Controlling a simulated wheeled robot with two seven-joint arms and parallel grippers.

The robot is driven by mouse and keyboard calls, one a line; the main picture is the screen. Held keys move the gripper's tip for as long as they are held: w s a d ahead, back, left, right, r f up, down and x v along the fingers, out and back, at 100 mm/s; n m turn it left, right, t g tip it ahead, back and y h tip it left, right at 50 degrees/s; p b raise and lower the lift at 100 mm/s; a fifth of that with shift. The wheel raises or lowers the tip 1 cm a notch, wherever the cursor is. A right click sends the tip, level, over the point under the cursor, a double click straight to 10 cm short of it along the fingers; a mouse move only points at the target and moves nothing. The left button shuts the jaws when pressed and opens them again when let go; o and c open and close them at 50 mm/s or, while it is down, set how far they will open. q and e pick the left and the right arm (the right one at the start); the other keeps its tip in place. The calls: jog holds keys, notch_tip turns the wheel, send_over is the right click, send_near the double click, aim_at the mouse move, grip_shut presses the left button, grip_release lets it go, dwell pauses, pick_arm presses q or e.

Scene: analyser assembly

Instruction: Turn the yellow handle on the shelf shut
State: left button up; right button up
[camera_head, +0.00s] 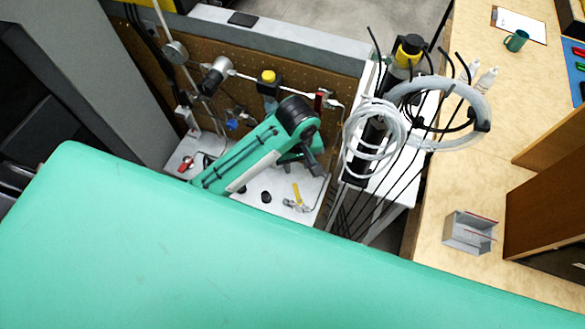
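A small yellow handle (297,193) sits on a metal valve fitting (294,205) on the white shelf (262,184), in front of the brown perforated board. The handle is narrow and points away from me, toward the back of the shelf. My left arm, green and black, reaches over the shelf from the left. My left gripper (316,168) is a dark shape above the shelf, to the right of the handle in the picture and apart from it. Its fingers are too small and dark to show whether they are open. My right gripper is not in view.
Pipes, a gauge (176,52) and a yellow-capped part (268,77) line the perforated board (330,82). A red-handled part (186,163) lies at the shelf's left. Coiled white tubes (375,130) and black cables crowd the right. A wooden bench (455,185) stands farther right.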

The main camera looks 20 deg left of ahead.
aim_at(296, 189)
pick_arm(q)
notch_tip(296, 189, down, 12)
jog(key=p, duration=0.3)
jog(key=shift+s+r, duration=0.1)
jog(key=shift+s, duration=0.05)
jog(key=shift+f, duration=0.9)
grip_shut()
